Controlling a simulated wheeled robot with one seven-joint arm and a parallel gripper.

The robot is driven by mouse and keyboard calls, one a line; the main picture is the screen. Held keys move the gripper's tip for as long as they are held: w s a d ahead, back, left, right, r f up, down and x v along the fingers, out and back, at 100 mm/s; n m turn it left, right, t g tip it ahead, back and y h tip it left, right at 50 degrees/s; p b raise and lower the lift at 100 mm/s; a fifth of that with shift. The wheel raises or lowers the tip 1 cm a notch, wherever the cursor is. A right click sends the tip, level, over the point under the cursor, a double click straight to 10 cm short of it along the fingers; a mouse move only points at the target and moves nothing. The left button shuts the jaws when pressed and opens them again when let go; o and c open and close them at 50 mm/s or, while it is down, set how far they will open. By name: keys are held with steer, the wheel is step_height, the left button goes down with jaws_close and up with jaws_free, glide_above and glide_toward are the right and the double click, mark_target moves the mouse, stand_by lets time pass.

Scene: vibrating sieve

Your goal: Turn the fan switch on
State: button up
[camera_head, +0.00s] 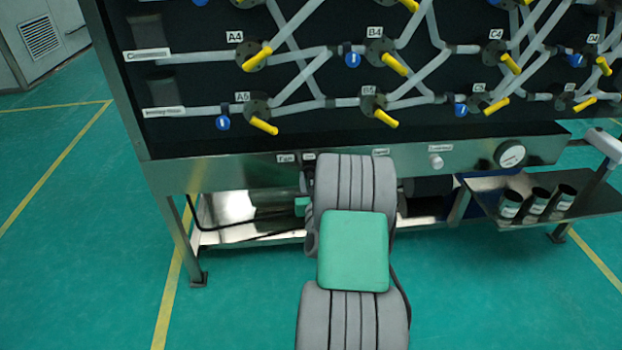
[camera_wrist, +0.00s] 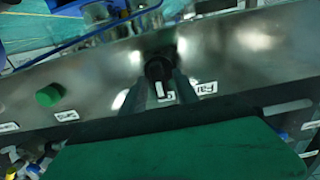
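The fan switch is a black round knob (camera_wrist: 158,68) with a white mark, on the metal front panel.
A green button (camera_wrist: 47,96) is on the same panel. In the head view, a light round knob (camera_head: 436,162) and a gauge (camera_head: 510,153) are further right. Yellow valve handles (camera_head: 263,126) stick out above. A side shelf (camera_head: 590,203) holds black cups.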

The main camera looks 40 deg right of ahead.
jaws_close()
stand_by(0.3)
steer(key=shift+m, duration=0.3)
steer(key=m, duration=0.5)
steer(key=shift+s+d, duration=0.1)
steer(key=shift+d, duration=0.05)
steer(key=m+p, duration=0.1)
steer(key=m, duration=0.5)
steer(key=shift+s+d+f+p, duration=0.1)
steer(key=shift+f+p, duration=0.05)
steer(key=shift+p, duration=0.25)
steer(key=shift+m, duration=0.3)
jaws_free()
